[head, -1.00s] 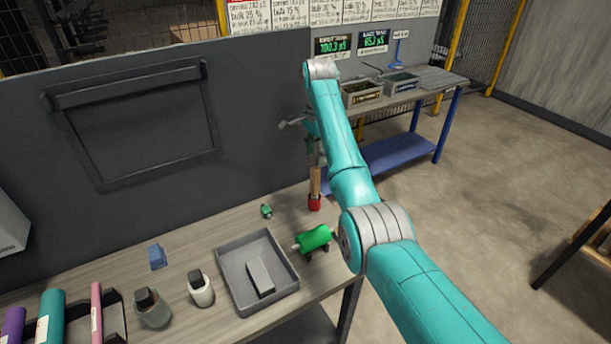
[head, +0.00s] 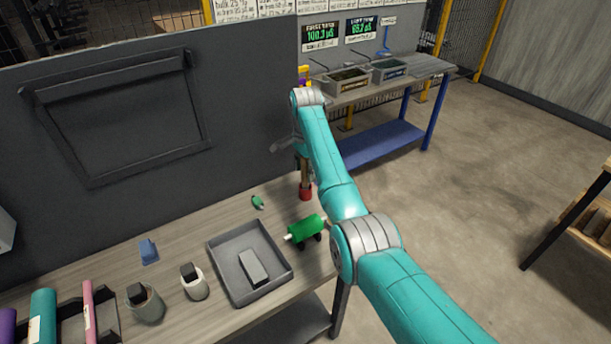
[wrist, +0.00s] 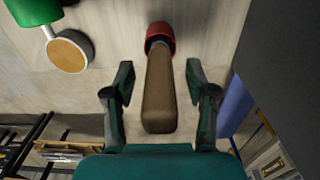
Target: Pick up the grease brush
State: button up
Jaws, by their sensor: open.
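The grease brush (head: 305,172) has a brown wooden handle and stands upright with its lower end at a red round piece (head: 305,193) on the workbench, near the grey back panel. In the wrist view the handle (wrist: 159,90) points toward the camera, with the red piece (wrist: 160,36) beyond it. My gripper (wrist: 159,68) is open. One finger is on each side of the handle, with a visible gap to each. In the head view my gripper (head: 302,150) is above the brush, partly hidden by my arm. The bristles are not visible.
A green roller (head: 306,229) on a stand is close to the brush. A small green item (head: 257,202), a grey tray (head: 284,264) and two cups stand left of it on the bench. The dark panel (head: 240,110) rises close behind. A second bench with bins is farther back.

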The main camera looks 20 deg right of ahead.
jog(key=shift+f, duration=0.4)
grip_shut()
jog(key=shift+r, duration=0.1)
notch_tip(320, 180, up, 10)
jog(key=shift+f, duration=0.1)
